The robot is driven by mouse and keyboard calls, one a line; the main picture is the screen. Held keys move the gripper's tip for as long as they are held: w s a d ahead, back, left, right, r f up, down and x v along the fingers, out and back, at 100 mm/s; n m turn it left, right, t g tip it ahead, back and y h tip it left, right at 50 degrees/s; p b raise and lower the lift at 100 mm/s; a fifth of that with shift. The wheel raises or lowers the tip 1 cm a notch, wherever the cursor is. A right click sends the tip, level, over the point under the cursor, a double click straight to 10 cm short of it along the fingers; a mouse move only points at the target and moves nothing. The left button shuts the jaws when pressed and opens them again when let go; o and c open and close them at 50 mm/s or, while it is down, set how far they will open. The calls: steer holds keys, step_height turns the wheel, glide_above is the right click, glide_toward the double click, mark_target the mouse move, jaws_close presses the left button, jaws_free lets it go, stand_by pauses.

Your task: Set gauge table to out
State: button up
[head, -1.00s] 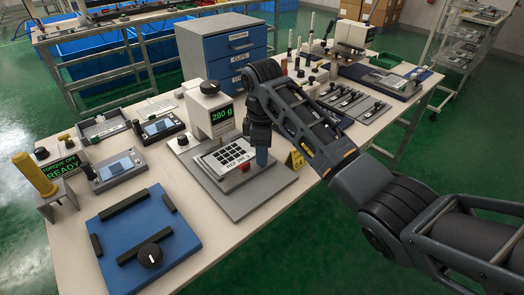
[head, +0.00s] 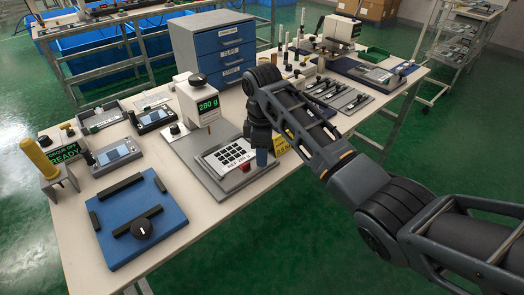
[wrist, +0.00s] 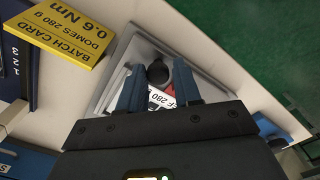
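The gauge table (head: 246,183) is a flat grey plate carrying a light tray with a black keypad (head: 228,157) and a label reading 280 g. It stands out in front of the white gauge (head: 194,107), whose display shows 280 g. The gauge's pin points down behind the keypad. A dark round knob (wrist: 158,71) with red beside it shows in the wrist view. My gripper (wrist: 158,92) points down at the table's right side. Its two blue fingers stand apart, on either side of the knob; I cannot tell if they touch it. In the head view my gripper (head: 262,160) hides the knob.
A yellow batch card (wrist: 62,32) stands close to my gripper. A blue fixture (head: 168,222) with a black dial lies at the front left. Blue drawers (head: 221,45) stand behind the gauge. Small devices and trays fill the bench's back right.

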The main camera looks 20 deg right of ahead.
steer(key=o, duration=0.4)
steer(key=shift+s, duration=0.1)
steer(key=shift+r, duration=3.85)
